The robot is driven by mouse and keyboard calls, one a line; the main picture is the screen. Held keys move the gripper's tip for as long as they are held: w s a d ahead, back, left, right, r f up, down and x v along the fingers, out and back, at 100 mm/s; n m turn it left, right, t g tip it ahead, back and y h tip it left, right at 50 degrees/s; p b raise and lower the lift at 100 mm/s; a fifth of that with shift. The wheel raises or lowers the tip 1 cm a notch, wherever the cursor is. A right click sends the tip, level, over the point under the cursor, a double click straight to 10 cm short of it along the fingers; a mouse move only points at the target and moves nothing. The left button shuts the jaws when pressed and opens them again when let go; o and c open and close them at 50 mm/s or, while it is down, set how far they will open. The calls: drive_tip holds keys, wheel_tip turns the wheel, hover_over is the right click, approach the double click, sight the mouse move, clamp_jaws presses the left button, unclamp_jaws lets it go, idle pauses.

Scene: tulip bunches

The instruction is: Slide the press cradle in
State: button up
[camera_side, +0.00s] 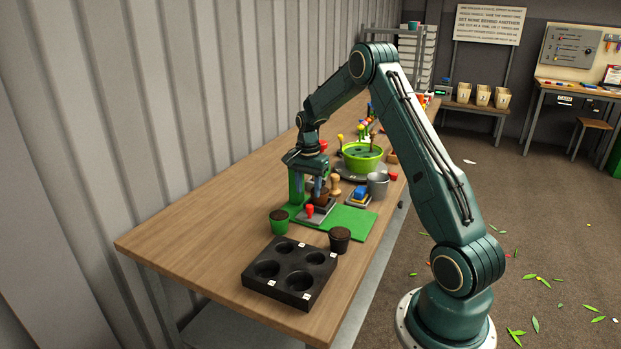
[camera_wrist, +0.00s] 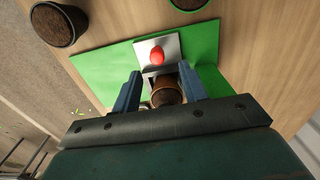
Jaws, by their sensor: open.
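The press cradle (camera_side: 316,217) is a light metal plate with a red knob (camera_side: 309,210) at its front, on the green base (camera_side: 352,218) of the press. The wrist view shows the cradle (camera_wrist: 172,47) and its red knob (camera_wrist: 157,55) just beyond my fingers. A brown pot (camera_wrist: 166,93) sits behind the knob, between my blue fingers. My gripper (camera_side: 309,187) is open and low over the cradle, beside the green press upright (camera_side: 296,186). My gripper (camera_wrist: 159,70) hides the cradle's rear in the wrist view.
A black tray (camera_side: 263,285) with empty round holes lies in front. A grey bucket (camera_side: 378,185) and a lime-green bowl (camera_side: 361,158) stand behind. The table's left side is clear.

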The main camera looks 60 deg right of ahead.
wheel_tip(320, 180, up, 8)
drive_tip(key=shift+r, duration=0.25)
idle(0.5)
drive_tip(key=s+a+r+n+t, duration=0.1)
drive_tip(key=s+a+r+n, duration=0.3)
drive_tip(key=a+r, duration=0.4)
drive_tip(key=s+a+r+n+t, duration=0.1)
drive_tip(key=s+a+r+n, duration=0.4)
drive_tip(key=a, duration=0.6)
drive_tip(key=s+a+n+t, duration=0.3)
drive_tip(key=s+a+n, duration=0.6)
drive_tip(key=s+a, duration=0.3)
drive_tip(key=s, duration=0.3)
drive_tip(key=shift+s+t, duration=0.3)
drive_tip(key=shift+s, duration=0.05)
